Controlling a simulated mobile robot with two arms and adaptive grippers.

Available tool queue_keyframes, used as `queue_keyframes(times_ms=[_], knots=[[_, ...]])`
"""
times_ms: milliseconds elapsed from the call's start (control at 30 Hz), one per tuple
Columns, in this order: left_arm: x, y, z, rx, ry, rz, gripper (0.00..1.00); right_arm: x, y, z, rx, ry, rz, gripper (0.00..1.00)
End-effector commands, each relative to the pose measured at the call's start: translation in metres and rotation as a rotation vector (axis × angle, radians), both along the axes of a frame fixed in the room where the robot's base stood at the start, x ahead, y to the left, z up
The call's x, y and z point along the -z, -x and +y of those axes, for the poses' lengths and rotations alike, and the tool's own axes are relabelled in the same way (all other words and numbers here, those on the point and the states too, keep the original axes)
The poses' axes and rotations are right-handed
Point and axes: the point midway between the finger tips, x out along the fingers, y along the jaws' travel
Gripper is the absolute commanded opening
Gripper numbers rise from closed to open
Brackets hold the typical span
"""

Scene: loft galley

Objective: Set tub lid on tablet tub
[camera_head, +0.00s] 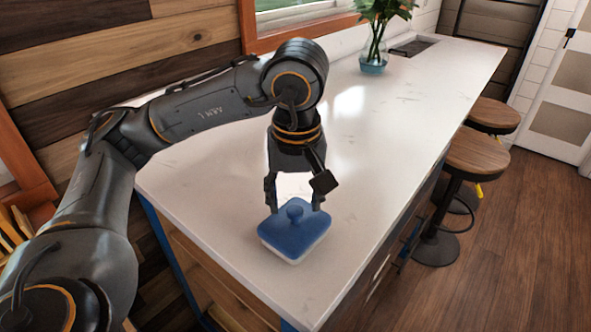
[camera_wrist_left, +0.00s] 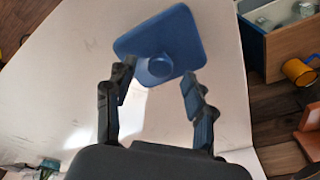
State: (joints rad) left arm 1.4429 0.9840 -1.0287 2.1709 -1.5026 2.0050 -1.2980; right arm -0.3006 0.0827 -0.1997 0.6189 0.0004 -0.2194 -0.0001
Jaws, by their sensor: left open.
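The blue tub lid (camera_head: 285,238) with a round knob (camera_head: 295,211) lies on top of the white tablet tub (camera_head: 293,260) near the counter's front end. Only a low strip of the tub's white wall shows below the lid, and the lid looks roughly level and in line with it. My left gripper (camera_head: 294,199) is open, its fingers apart on either side of the knob and just behind it. In the left wrist view the lid (camera_wrist_left: 165,35) and its knob show ahead of and between the open fingertips (camera_wrist_left: 159,70); the tub is hidden there.
The white counter (camera_head: 370,130) is clear around the tub. A vase with a plant (camera_head: 373,62) stands far back by a sink (camera_head: 413,46). Wooden stools (camera_head: 475,153) stand along the right side.

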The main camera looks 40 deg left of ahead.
Motion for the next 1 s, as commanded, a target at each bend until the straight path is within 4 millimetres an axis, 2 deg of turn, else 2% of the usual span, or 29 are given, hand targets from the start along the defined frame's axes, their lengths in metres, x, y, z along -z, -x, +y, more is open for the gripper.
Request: queue_keyframes(times_ms=[33, 300, 500, 700, 1000], knots=[[-0.01, 0.0, -0.001, 0.0, 0.0, -0.006, 0.54, 0.0, 0.0, 0.001, 0.0, -0.001, -0.001, 0.4], [-0.052, 0.004, -0.004, -0.001, 0.0, -0.006, 0.54, 0.0, -0.001, 0.002, 0.0, -0.002, -0.001, 0.4], [-0.077, 0.006, -0.006, -0.001, -0.001, -0.004, 0.54, 0.0, -0.001, 0.002, 0.001, -0.002, -0.002, 0.4], [-0.09, 0.008, -0.007, 0.0, 0.0, -0.001, 0.54, 0.0, -0.001, 0.002, 0.001, -0.002, -0.002, 0.4], [-0.092, 0.009, -0.007, 0.0, 0.0, 0.0, 0.54, 0.0, -0.001, 0.003, 0.001, -0.003, -0.001, 0.4]])
